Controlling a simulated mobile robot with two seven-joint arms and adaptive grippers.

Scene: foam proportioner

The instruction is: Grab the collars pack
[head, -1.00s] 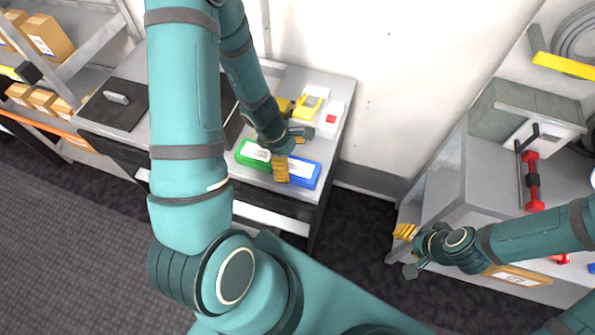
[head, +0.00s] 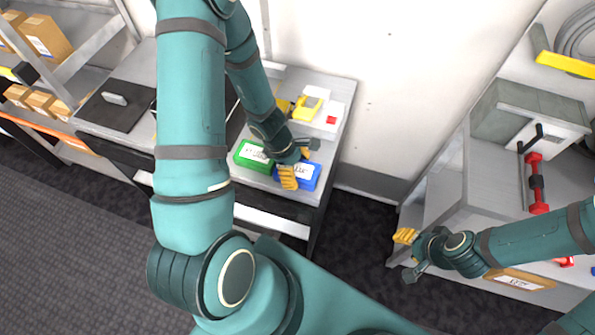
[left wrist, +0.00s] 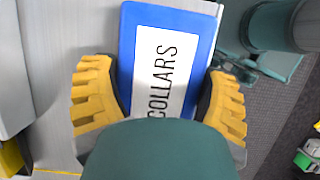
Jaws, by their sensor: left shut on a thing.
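The collars pack (left wrist: 166,55) is a flat blue pack with a white label reading COLLARS. In the head view the blue pack (head: 311,177) lies on the grey cabinet top beside a green pack. My left gripper (head: 296,168) is over the near-left part of the blue pack. In the left wrist view the left gripper (left wrist: 158,105) has one yellow finger on each side of the pack, and it is shut on it. The palm hides the pack's lower end. My right gripper (head: 405,253) is at the lower right, away from the pack; its opening is unclear.
The green pack (head: 253,155) lies just left of the blue one. A yellow item (head: 307,109) and a white box with a red mark (head: 330,119) stand behind. A grey bench (head: 475,200) with a red-handled tool (head: 534,180) is at right.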

